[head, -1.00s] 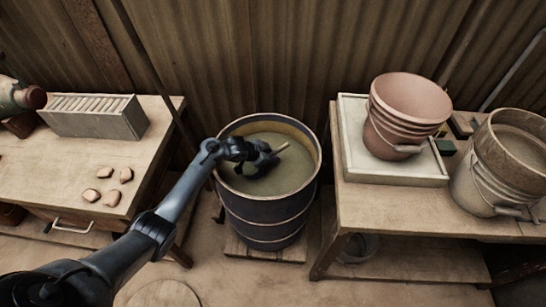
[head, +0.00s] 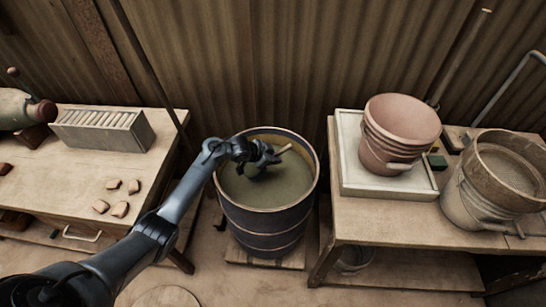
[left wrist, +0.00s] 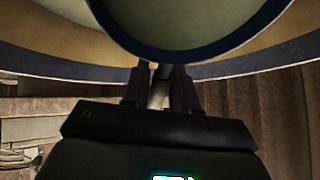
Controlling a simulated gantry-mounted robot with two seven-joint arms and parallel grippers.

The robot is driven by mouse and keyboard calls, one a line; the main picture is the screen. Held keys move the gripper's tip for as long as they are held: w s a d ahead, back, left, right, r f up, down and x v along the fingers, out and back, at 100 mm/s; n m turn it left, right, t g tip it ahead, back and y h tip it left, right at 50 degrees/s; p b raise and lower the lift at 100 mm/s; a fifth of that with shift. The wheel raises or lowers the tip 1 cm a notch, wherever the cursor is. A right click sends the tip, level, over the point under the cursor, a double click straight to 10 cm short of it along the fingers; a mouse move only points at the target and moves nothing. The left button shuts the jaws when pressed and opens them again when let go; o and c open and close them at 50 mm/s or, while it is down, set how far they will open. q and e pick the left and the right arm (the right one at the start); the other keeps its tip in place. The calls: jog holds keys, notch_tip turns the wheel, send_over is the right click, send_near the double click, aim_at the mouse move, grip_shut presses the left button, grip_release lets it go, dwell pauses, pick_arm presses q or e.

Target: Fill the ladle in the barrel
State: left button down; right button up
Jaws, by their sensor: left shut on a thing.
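The barrel (head: 264,228) is dark with pale hoops and stands at the centre of the head view, with murky olive liquid (head: 285,190) inside. In the left wrist view the handle (left wrist: 156,95) sits between the fingers. A round, dark-rimmed ladle bowl (left wrist: 195,53) is beyond them, olive inside; I cannot tell whether that is liquid. My right gripper is not in view.
A corrugated wall stands behind.

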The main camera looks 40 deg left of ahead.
pick_arm(q)
jog(key=shift+g+y, duration=0.3)
jog(key=shift+g, duration=0.4)
jog(key=shift+w+d+r+p, duration=0.1)
jog(key=shift+w+r+p, duration=0.05)
jog(key=shift+r+p, duration=1.65)
jog(key=shift+w+d+r+p, duration=0.1)
jog(key=shift+w+r+p, duration=0.05)
jog(key=shift+r+p, duration=1.65)
jog(key=shift+w+d+r+p, duration=0.1)
jog(key=shift+w+r+p, duration=0.05)
jog(key=shift+r+p, duration=1.65)
jog(key=shift+f+p, duration=0.3)
jog(key=shift+p, duration=0.1)
